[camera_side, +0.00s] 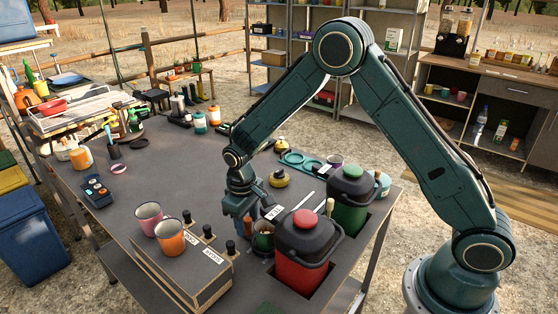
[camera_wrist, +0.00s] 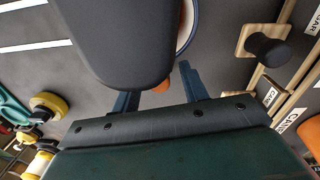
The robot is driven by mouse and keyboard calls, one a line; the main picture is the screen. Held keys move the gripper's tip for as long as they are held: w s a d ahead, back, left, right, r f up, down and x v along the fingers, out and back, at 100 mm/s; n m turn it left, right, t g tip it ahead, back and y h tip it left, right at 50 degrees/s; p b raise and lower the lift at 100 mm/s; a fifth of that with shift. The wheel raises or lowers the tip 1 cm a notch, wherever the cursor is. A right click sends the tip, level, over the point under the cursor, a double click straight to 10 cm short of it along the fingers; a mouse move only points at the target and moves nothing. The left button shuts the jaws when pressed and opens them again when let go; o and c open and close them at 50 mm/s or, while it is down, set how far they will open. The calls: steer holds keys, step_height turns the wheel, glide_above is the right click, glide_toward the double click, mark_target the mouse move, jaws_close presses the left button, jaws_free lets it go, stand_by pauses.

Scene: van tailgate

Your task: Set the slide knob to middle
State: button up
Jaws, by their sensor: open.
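A box with a slanted dark top (camera_side: 160,262) stands at the near left of the table. Several black knobs (camera_side: 208,231) rise along its right edge, beside small white labels; which one is the slide knob I cannot tell. In the wrist view one black knob (camera_wrist: 268,47) stands at a pale wooden piece at the upper right, right of my fingers. My gripper (camera_side: 243,222) is low over the table, behind the knobs and beside a dark cup (camera_side: 264,240). In the wrist view my gripper (camera_wrist: 160,94) is open; an orange thing (camera_wrist: 161,87) partly shows between the fingers.
A pink cup (camera_side: 149,220) and an orange cup (camera_side: 170,237) stand on the box. A red bin (camera_side: 300,272) and a green bin (camera_side: 345,218) sit in table cutouts at right. A large dark rounded shape (camera_wrist: 132,40) fills the wrist view's upper middle. The table's centre left is mostly clear.

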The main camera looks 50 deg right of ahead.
jaws_close()
steer(key=d, duration=1.1)
jaws_free()
stand_by(0.4)
